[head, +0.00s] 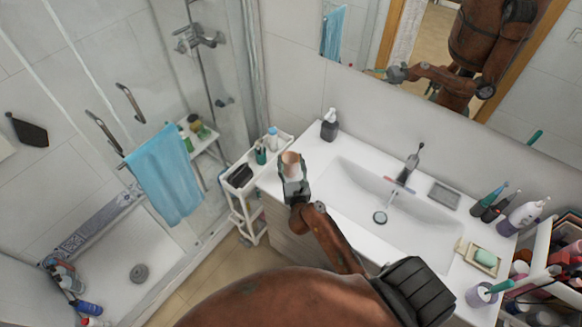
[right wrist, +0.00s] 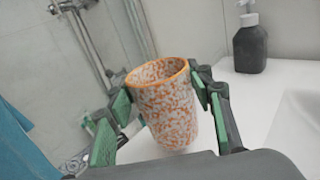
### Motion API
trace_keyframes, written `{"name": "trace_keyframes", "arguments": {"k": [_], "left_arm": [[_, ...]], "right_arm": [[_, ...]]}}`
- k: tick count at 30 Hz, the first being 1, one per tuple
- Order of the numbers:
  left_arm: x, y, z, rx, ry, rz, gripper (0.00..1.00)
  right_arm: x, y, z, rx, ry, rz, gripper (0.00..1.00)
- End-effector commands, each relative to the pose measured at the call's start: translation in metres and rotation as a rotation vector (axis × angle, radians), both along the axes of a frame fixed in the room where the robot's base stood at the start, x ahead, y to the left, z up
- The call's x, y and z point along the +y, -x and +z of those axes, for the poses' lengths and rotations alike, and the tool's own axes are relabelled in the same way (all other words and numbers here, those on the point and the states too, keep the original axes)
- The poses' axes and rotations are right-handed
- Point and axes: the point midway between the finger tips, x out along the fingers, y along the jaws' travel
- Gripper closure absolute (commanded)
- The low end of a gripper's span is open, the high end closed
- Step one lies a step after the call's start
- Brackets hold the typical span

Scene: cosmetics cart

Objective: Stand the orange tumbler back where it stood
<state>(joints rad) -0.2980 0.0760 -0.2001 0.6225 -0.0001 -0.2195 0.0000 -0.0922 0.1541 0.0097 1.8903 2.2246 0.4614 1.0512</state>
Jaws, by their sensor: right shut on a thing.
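The orange tumbler (head: 291,158) is a speckled orange and white cup, upright or nearly so. My right gripper (head: 293,176) is shut on it, near the left end of the white washbasin counter (head: 319,152). In the right wrist view the tumbler (right wrist: 166,108) sits between the two green-padded fingers (right wrist: 163,95), with its open rim up. The counter lies behind it; I cannot tell whether its base touches the surface. My left gripper is not in view.
A dark soap dispenser (head: 329,128) stands at the counter's back left, behind the tumbler. A white trolley (head: 246,188) with bottles is just left of the counter. Toothbrush cups, a bottle (head: 523,215) and a soap dish (head: 485,258) are at the right.

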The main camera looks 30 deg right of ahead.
Motion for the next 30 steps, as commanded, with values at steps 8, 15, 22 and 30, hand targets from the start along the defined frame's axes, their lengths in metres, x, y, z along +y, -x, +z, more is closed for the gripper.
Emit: {"name": "trace_keyframes", "arguments": {"k": [8,15,22,30], "left_arm": [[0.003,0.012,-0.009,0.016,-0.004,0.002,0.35],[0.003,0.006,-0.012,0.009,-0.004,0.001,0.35],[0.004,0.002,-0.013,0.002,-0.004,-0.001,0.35],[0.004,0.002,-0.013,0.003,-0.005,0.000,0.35]], "right_arm": [[-0.003,-0.008,-0.029,0.003,-0.002,-0.001,0.77],[-0.004,-0.008,-0.041,0.000,0.000,0.000,0.77],[-0.004,-0.008,-0.042,0.000,0.000,0.000,0.77],[-0.003,-0.008,-0.044,0.000,-0.001,0.000,0.39]]}}
